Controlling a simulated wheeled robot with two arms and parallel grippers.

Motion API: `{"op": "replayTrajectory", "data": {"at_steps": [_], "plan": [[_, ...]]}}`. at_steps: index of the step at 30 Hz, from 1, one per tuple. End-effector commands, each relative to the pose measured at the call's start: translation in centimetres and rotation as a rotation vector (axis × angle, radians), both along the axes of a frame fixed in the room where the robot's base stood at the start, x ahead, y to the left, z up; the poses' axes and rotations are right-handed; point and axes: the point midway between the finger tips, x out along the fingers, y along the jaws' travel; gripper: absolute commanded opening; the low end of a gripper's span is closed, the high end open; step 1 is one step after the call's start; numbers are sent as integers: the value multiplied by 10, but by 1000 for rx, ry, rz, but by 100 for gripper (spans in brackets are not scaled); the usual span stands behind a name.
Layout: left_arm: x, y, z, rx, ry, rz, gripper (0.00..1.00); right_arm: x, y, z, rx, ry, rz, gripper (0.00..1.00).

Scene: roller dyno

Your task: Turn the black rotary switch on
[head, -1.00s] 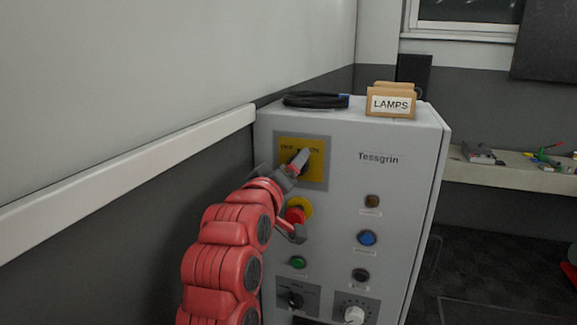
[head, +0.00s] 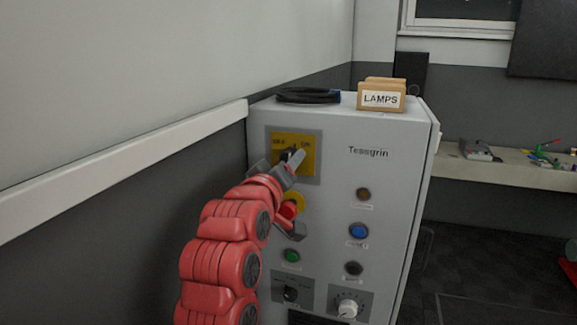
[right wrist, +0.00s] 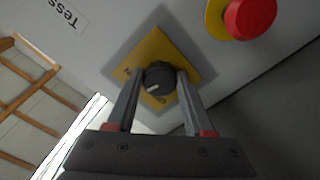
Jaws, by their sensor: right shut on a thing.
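The black rotary switch (right wrist: 158,78) sits on a yellow plate on the grey cabinet's front. In the right wrist view my right gripper (right wrist: 160,84) has one finger on each side of the knob and is shut on it. The knob's white mark points between the plate's two labels. In the head view the switch (head: 286,156) is partly hidden behind my right gripper (head: 292,161), whose red arm comes up from below. The labels OFF and ON show at the top of the yellow plate (head: 308,165). My left gripper is not in view.
A red stop button (head: 289,209) is just below the plate, close to my right wrist. Lower are a green button (head: 292,256), another black knob (head: 291,294) and a white dial (head: 347,307).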

Motion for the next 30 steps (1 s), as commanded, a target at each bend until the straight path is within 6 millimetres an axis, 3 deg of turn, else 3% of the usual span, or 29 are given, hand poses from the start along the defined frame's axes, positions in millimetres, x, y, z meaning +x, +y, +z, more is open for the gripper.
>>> {"op": "replayTrajectory", "data": {"at_steps": [8, 18, 30], "plan": [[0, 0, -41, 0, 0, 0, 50, -1, 2, -3, 128, -54, 9, 0], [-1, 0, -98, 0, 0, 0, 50, -1, 2, -2, 410, -145, 7, 0], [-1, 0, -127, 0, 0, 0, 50, 0, 2, 2, 710, -240, 5, 0]]}}
